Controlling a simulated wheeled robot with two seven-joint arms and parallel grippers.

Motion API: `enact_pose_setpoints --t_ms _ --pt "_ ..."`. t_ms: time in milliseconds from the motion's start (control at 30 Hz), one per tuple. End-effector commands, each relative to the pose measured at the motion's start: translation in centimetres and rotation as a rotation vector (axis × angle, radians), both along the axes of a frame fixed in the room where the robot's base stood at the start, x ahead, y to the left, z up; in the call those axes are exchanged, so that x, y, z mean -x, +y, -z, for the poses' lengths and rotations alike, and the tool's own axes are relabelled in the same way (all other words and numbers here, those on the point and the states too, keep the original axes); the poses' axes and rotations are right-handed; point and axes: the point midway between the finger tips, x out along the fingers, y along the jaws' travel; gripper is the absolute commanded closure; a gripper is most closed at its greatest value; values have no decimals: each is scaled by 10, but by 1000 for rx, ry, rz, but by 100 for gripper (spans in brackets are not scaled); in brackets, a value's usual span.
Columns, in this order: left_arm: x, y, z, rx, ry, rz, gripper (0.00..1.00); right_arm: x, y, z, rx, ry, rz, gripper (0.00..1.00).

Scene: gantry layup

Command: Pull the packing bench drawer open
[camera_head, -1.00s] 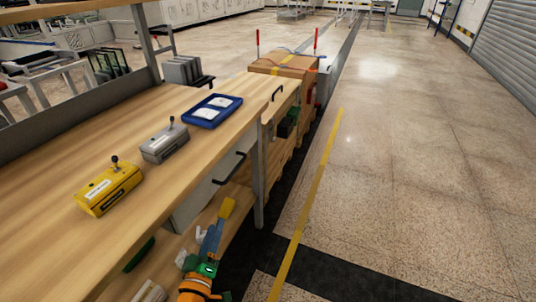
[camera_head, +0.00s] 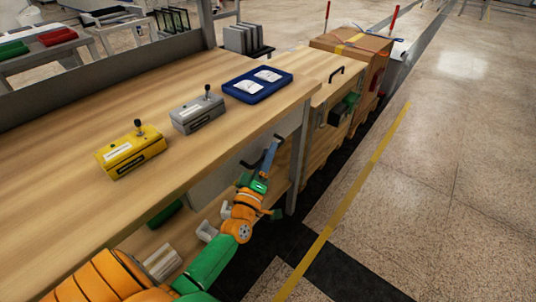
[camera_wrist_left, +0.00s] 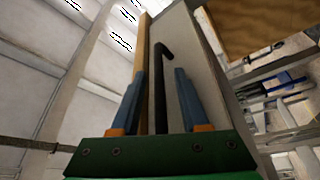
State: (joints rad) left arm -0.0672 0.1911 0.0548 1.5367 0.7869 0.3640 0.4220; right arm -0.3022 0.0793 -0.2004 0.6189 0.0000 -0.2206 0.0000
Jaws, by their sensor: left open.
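The packing bench (camera_head: 205,115) has a wooden top with a grey drawer front (camera_head: 214,182) below its edge. The drawer looks closed. Its black bar handle (camera_head: 248,165) is partly hidden by my left gripper (camera_head: 268,157) in the head view. The gripper is at the handle, with its blue fingers apart. In the left wrist view the black handle (camera_wrist_left: 160,90) stands between the two open fingers, with a visible gap on each side. The grey drawer front (camera_wrist_left: 192,50) lies beyond them. My right gripper is not in view.
A yellow box (camera_head: 130,155), a grey box (camera_head: 198,115) and a blue tray (camera_head: 257,85) sit on the bench top. A bench leg (camera_head: 299,165) stands just right of the gripper. Wooden crates (camera_head: 350,50) stand beyond. The floor to the right is clear.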

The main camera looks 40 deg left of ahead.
Motion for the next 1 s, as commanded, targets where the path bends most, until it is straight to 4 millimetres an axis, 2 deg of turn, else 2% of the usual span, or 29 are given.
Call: enact_pose_setpoints --t_ms 33,67,200,233,1000 --pt "0 0 0 0 0 0 55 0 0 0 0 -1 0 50" --pt "0 0 0 0 0 0 61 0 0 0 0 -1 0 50" --pt "0 0 0 0 0 0 98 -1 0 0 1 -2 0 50" --pt "0 0 0 0 0 0 100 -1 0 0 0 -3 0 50" --pt "0 -1 1 0 1 0 100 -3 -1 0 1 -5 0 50"
